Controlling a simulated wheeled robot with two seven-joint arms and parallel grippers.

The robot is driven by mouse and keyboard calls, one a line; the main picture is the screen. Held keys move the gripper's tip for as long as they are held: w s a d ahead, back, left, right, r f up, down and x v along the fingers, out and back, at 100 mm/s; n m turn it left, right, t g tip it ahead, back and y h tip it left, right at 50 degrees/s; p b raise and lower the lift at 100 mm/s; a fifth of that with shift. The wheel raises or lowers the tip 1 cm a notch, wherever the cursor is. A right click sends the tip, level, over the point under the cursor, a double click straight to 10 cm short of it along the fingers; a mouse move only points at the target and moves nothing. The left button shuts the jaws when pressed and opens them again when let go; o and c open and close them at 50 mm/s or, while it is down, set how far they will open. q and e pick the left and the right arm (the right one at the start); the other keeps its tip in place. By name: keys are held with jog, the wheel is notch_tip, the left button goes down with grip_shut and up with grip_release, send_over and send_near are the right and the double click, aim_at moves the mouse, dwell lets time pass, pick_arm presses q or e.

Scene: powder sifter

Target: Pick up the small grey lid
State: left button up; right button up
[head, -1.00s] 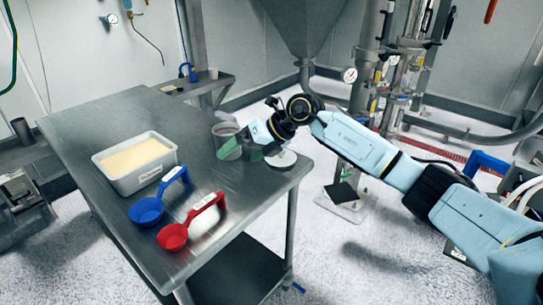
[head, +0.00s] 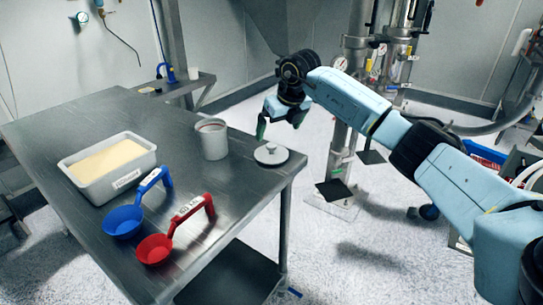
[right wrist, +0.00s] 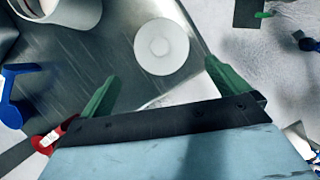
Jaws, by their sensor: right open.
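The small grey lid (head: 271,154), a round disc with a knob, lies flat on the steel table near its right corner. It also shows in the right wrist view (right wrist: 161,47), ahead of and between the fingertips. My right gripper (head: 280,124) is open and empty, with its green fingers spread. It hangs above the table's right edge, just beyond the lid and apart from it. The fingers also show in the right wrist view (right wrist: 161,72). My left gripper is not in view.
A grey cup (head: 213,140) stands left of the lid. A white tub of pale powder (head: 118,182), a blue scoop (head: 123,221) and a red scoop (head: 154,248) are on the table (head: 215,225). The table's right edge is close to the lid. Steel pipework (head: 352,95) stands behind.

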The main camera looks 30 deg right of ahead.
aim_at(273, 146)
jog(key=x, duration=0.4)
jog(key=shift+w+f, duration=0.1)
jog(key=shift+f, duration=0.1)
jog(key=shift+w+f+b, duration=0.15)
jog(key=shift+f+b, duration=0.15)
jog(key=shift+f, duration=0.15)
jog(key=b+x, duration=0.1)
jog(key=x, duration=0.3)
jog(key=shift+w+f, duration=0.15)
jog(key=shift+f, duration=0.15)
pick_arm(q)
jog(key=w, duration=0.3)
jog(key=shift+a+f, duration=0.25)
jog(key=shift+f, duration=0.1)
pick_arm(e)
jog(key=shift+r, duration=0.1)
jog(key=c, duration=0.6)
